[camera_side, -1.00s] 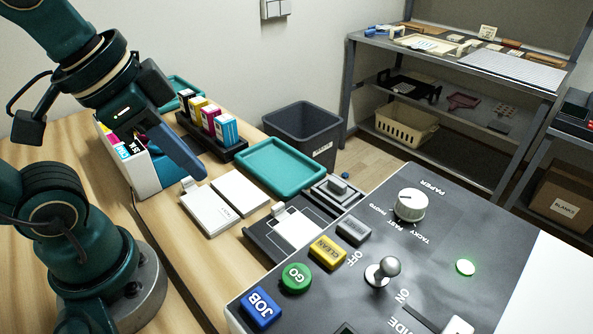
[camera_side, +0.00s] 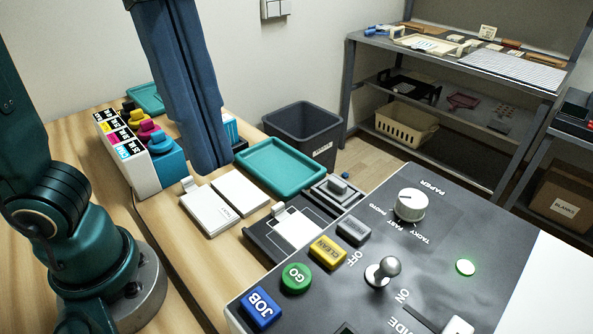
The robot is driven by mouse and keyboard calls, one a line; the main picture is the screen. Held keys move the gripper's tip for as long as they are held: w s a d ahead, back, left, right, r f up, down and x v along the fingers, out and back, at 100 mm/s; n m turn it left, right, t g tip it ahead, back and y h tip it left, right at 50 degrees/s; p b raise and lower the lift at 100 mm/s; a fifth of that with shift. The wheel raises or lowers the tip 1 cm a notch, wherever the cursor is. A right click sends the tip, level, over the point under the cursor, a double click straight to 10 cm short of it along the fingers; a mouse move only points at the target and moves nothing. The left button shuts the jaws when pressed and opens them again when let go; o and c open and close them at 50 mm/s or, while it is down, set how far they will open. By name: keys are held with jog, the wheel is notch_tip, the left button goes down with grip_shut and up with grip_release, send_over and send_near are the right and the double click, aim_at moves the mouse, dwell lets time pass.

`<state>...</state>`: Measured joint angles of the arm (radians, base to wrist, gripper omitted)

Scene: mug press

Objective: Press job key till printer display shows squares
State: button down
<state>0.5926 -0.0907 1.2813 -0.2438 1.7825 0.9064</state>
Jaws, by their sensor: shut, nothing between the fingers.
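The blue JOB key (camera_side: 260,308) sits at the near left corner of the dark control panel (camera_side: 440,210), its top face clear. No display with squares can be made out; a dark recess (camera_side: 345,328) is cut off at the bottom edge, and I cannot tell what it is. My wrist is out of view above.
A green GO key (camera_side: 296,278), yellow CLEAN key (camera_side: 328,252) and grey key (camera_side: 353,230) line the panel edge beyond JOB. A lever (camera_side: 383,271) and knob (camera_side: 409,205) stand up from it. White pads (camera_side: 210,210) and a teal tray (camera_side: 281,167) lie left.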

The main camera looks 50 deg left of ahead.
jog(key=shift+f, duration=0.1)
dwell(0.3)
send_over(261, 305)
jog(key=a, duration=0.1)
notch_tip(261, 305, down, 12)
jog(key=shift+r, duration=0.25)
jog(key=shift+f, duration=0.95)
